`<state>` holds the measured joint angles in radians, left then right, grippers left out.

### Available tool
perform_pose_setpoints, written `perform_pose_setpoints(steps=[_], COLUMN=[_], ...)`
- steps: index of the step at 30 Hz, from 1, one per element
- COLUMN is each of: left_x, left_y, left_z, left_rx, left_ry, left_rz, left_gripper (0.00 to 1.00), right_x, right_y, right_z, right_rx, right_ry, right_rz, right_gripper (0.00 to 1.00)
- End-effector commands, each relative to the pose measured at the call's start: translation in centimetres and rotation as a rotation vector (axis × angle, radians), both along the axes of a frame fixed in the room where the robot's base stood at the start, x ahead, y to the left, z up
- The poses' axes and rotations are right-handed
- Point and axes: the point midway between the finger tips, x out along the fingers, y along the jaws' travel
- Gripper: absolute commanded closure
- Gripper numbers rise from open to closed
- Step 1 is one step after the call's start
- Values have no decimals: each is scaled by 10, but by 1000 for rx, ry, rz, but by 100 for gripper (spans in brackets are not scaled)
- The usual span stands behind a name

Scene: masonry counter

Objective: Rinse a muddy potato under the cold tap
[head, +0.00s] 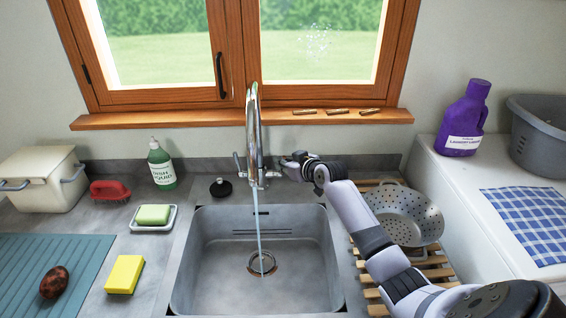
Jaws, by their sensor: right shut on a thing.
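The muddy potato (54,283), dark reddish brown, lies on the teal ribbed mat (95,250) at the lower left. The chrome tap (254,125) stands behind the sink (322,262), and a stream of water (259,232) runs from it into the drain. My right gripper (285,160) is at the right side of the tap base, shut on the tap's right lever, which its fingers mostly hide. The tap's left lever (237,162) is free. My left gripper is not in view.
A yellow sponge (125,274), green soap on a dish (153,217), red brush (110,190), green bottle (161,167) and black plug (221,188) stand left of the sink. A colander (405,215) sits on a wooden rack at right, partly behind my right arm.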

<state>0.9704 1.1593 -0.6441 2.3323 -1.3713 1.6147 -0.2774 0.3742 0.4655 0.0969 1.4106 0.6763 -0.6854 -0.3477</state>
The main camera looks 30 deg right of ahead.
Motion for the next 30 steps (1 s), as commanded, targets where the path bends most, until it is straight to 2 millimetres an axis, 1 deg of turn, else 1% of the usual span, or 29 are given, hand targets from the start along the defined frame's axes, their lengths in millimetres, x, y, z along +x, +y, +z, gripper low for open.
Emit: perform_pose_setpoints(steps=[9,11,14,17,22,30], left_x=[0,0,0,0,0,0], left_y=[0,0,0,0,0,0], left_z=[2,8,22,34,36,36], left_rx=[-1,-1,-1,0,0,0], left_ry=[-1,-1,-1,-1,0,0], left_rz=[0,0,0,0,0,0], left_gripper=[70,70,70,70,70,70], right_x=[0,2,6,9,13,13], right_y=[-1,-2,-5,-6,-9,-9], right_z=[1,5,9,10,4,3], right_rx=[-1,8,45,93,143,152], right_ry=[6,22,83,163,242,256], right_rz=[0,0,0,0,0,1], right_gripper=[100,100,100,100,100,100])
